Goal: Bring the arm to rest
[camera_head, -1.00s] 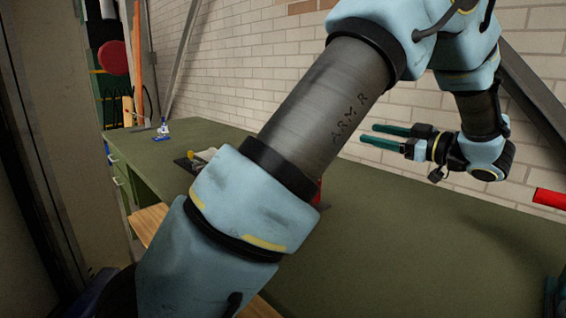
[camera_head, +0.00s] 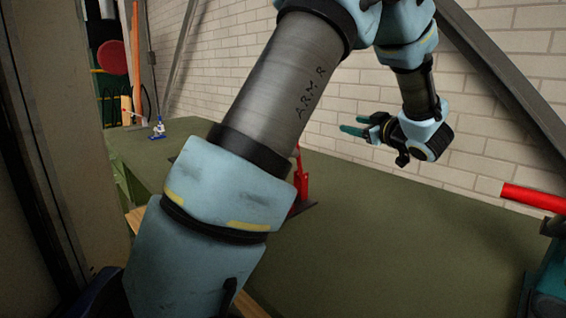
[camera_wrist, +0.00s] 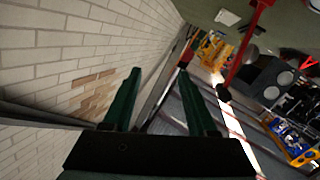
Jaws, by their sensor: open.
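My gripper (camera_head: 356,129) is in the air above the green bench top, in front of the white brick wall. Its two green fingers point left in the head view. In the wrist view the fingers of my gripper (camera_wrist: 163,92) stand apart with nothing between them. My light blue arm crosses the middle of the head view and hides part of the bench.
The green bench (camera_head: 400,245) is mostly clear below my gripper. A red tool (camera_head: 301,180) stands on it behind my arm. A red bar (camera_head: 533,197) with teal equipment (camera_head: 552,285) is at the right. A small blue-and-white item (camera_head: 158,129) sits at the far left.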

